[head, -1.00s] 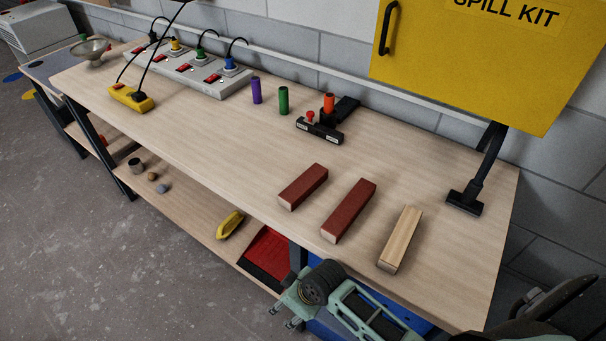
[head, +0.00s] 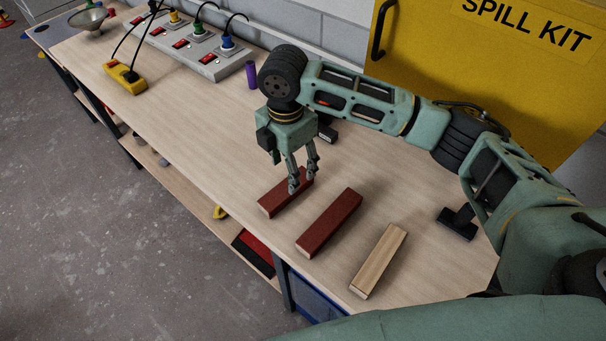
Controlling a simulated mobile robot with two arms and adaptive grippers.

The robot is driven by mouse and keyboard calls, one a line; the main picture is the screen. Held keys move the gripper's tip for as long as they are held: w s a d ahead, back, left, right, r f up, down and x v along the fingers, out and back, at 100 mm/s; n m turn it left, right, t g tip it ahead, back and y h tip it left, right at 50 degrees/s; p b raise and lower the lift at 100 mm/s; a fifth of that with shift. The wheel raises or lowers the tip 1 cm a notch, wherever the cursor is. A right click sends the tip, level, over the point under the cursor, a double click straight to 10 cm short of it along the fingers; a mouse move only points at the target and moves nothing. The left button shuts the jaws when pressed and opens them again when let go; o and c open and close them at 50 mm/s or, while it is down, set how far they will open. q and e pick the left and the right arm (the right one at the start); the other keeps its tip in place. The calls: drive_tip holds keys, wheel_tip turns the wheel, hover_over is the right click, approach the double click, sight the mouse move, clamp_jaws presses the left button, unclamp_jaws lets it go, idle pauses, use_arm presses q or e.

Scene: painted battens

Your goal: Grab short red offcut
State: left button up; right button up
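The short red offcut (head: 274,203) lies on the wooden workbench (head: 200,140), leftmost of three battens. My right gripper (head: 302,184) reaches in from the right and points down at the offcut's far end. Its two fingers are apart, with the offcut's red top showing behind and between them. I cannot tell whether the fingertips touch it. The fingers hide part of the far end. My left gripper is not in view.
A longer red batten (head: 330,222) lies just right of the short one, and a bare wood batten (head: 379,262) further right. A purple cylinder (head: 251,75), a power strip (head: 190,45) and a black stand foot (head: 457,224) are on the bench. A yellow spill kit cabinet (head: 490,75) is behind.

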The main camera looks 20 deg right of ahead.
sight(286, 187)
drive_tip(key=f, duration=0.1)
drive_tip(key=f+p, duration=0.1)
drive_tip(key=a+f+p, duration=0.1)
drive_tip(key=shift+s+a+f, duration=0.1)
drive_tip(key=shift+s+f, duration=0.1)
drive_tip(key=shift+s, duration=0.1)
wheel_tip(286, 187, down, 3)
drive_tip(key=shift+w+r+p, duration=0.1)
drive_tip(key=shift+p, duration=0.3)
drive_tip(key=shift+f, duration=0.4)
drive_tip(key=c, duration=1.3)
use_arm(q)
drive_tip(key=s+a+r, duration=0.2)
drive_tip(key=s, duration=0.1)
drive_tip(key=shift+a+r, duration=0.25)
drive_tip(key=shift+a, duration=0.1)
